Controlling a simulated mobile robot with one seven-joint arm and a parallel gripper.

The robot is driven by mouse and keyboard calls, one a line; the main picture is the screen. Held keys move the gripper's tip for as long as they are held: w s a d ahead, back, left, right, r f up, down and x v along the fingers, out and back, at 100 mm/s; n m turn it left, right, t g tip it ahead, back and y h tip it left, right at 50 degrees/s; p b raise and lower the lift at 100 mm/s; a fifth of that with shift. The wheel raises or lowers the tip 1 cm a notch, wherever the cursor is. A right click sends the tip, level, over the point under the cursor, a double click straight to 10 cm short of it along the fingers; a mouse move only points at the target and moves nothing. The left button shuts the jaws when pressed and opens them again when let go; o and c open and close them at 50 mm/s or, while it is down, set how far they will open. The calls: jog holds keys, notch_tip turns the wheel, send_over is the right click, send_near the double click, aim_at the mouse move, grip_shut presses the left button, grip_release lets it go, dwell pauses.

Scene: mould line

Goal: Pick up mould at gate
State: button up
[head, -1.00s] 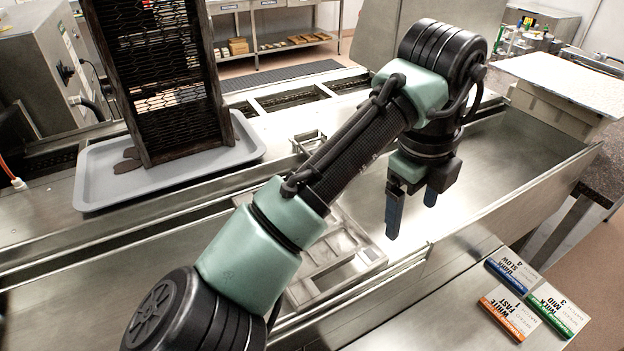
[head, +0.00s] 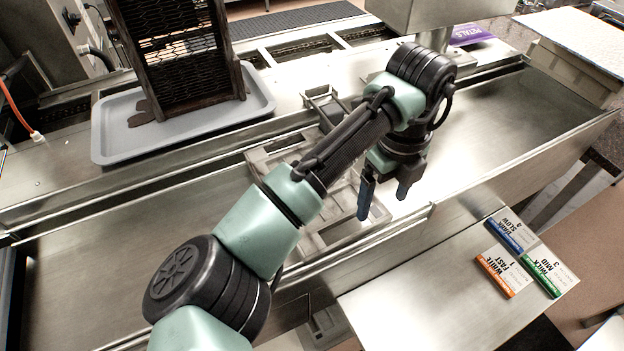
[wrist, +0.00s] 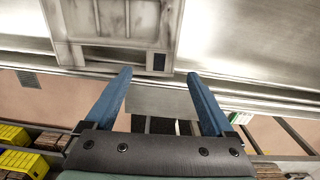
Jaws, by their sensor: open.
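A flat grey metal mould (head: 330,224) with shallow recesses lies in the steel channel, partly hidden behind my arm in the head view. The wrist view shows one end of the mould (wrist: 108,48), with a small dark square at its near right corner. My gripper (head: 384,194) is open and empty above the channel, at the right side of the mould. In the wrist view the blue fingers of my gripper (wrist: 158,75) are spread just short of the mould's edge, with nothing between them. A small metal frame (head: 322,98), possibly the gate, stands at the channel's far edge.
A grey tray (head: 108,128) holding a tall dark mesh-sided structure (head: 180,60) stands at the far left. The channel right of my gripper is clear.

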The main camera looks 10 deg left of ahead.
aim_at(378, 213)
jog(key=shift+w+f+p, duration=0.1)
jog(key=shift+f+p, duration=0.2)
jog(key=shift+f, duration=1.5)
grip_shut()
